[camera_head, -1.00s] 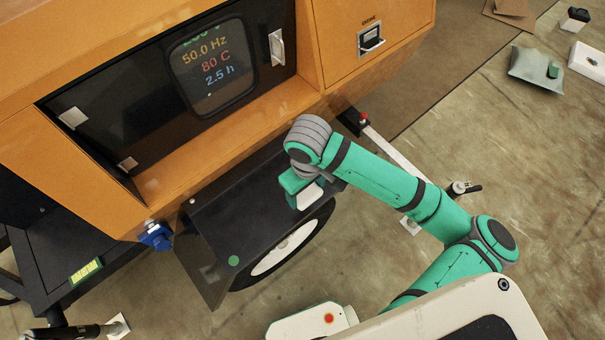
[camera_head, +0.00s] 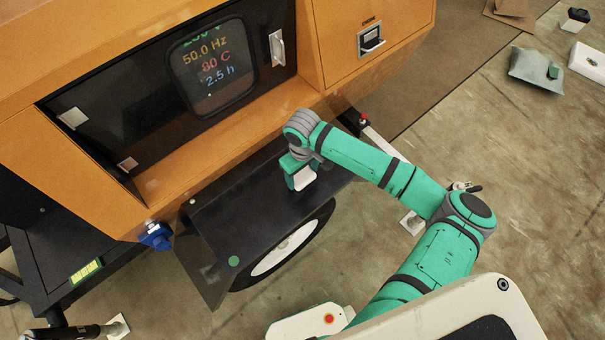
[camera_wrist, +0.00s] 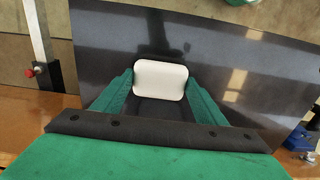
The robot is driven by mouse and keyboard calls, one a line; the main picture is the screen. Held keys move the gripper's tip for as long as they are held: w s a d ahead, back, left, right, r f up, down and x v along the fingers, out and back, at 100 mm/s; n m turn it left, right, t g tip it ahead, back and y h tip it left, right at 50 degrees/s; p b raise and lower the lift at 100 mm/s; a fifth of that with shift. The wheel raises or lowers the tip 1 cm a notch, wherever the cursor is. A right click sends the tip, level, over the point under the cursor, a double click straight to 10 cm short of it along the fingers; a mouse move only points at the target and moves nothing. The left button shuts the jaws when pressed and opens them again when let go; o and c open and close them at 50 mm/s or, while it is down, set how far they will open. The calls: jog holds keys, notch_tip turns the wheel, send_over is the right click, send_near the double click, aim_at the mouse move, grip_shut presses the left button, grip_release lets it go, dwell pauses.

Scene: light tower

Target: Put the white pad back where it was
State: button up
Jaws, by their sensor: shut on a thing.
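The white pad (camera_head: 304,178) is a small rounded block. My gripper (camera_head: 299,181) is shut on it, above the black fender (camera_head: 210,227) of the orange light tower. In the wrist view the pad (camera_wrist: 160,80) sits between my two green fingers, with the dark fender (camera_wrist: 240,80) behind it. I cannot tell whether the pad touches the fender. A green round spot (camera_head: 234,261) marks the fender's near left part.
The orange housing (camera_head: 215,150) with its dark display panel (camera_head: 130,120) rises behind the fender. A blue connector (camera_head: 156,236) is at the left, and a red-topped post (camera_head: 363,119) at the right. A grey cushion (camera_head: 537,70) and a white box (camera_head: 588,62) lie far right on the floor.

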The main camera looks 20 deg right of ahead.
jog(key=shift+f, duration=0.3)
jog(key=o, duration=1.4)
jog(key=shift+r, duration=0.1)
